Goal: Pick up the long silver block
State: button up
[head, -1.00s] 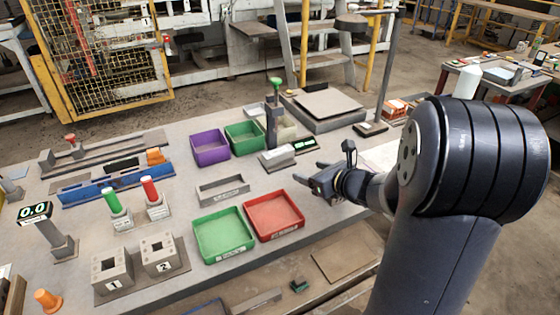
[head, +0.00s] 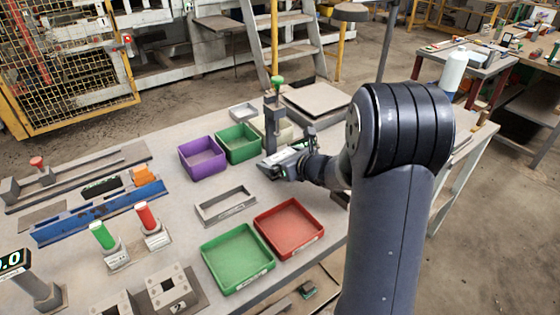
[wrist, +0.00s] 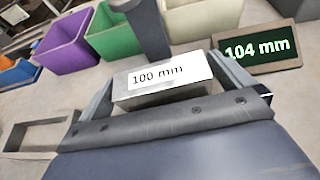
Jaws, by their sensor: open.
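The long silver block (wrist: 165,82) is a pale metal bar with a "100 mm" label in the wrist view. It lies between the two spread fingers of my gripper (wrist: 163,72), one finger beside each end. I cannot tell whether either finger touches it. In the head view my gripper (head: 290,158) is low over the table by the dark post, and it hides much of the block.
A dark display reading "104 mm" (wrist: 256,47) stands right of the block. Purple (head: 203,158) and green (head: 239,144) bins stand left of the gripper. A hollow metal frame (head: 225,206), a green tray (head: 238,258) and a red tray (head: 289,228) lie nearer.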

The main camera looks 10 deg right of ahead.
jog(key=shift+x, duration=1.25)
jog(key=shift+c, duration=0.3)
jog(key=shift+r, duration=0.1)
jog(key=c, duration=1)
